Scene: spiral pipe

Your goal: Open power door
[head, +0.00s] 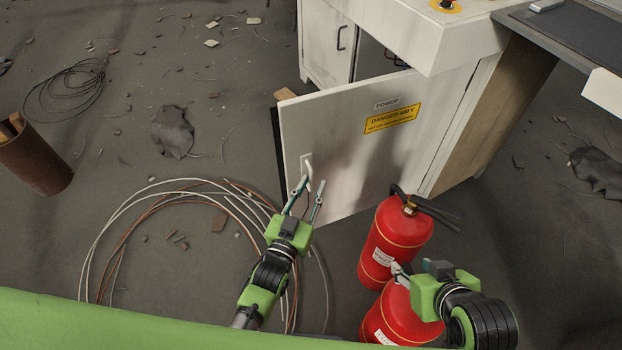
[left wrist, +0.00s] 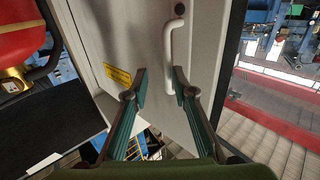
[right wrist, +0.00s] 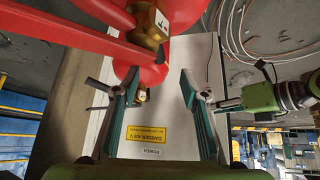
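The power door (head: 345,140) is a pale panel with a POWER label and a yellow DANGER 400 V sign (head: 393,118). It stands swung out from the white cabinet (head: 325,40), with wires showing in the gap behind its top edge. Its white handle (head: 309,168) is near the free left edge. My left gripper (head: 305,186) is at the handle. In the left wrist view its fingers (left wrist: 159,76) are apart, and the handle (left wrist: 172,42) lies just beyond the tips, nearer the right finger. My right gripper (right wrist: 159,85) is open and empty, close to the fire extinguishers.
Two red fire extinguishers (head: 392,243) stand in front of the door's right side. Coiled cables (head: 130,215) lie on the floor at left, near a rusty barrel (head: 35,160). A desk (head: 570,35) is at upper right. Floor left of the door is mostly open, with debris.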

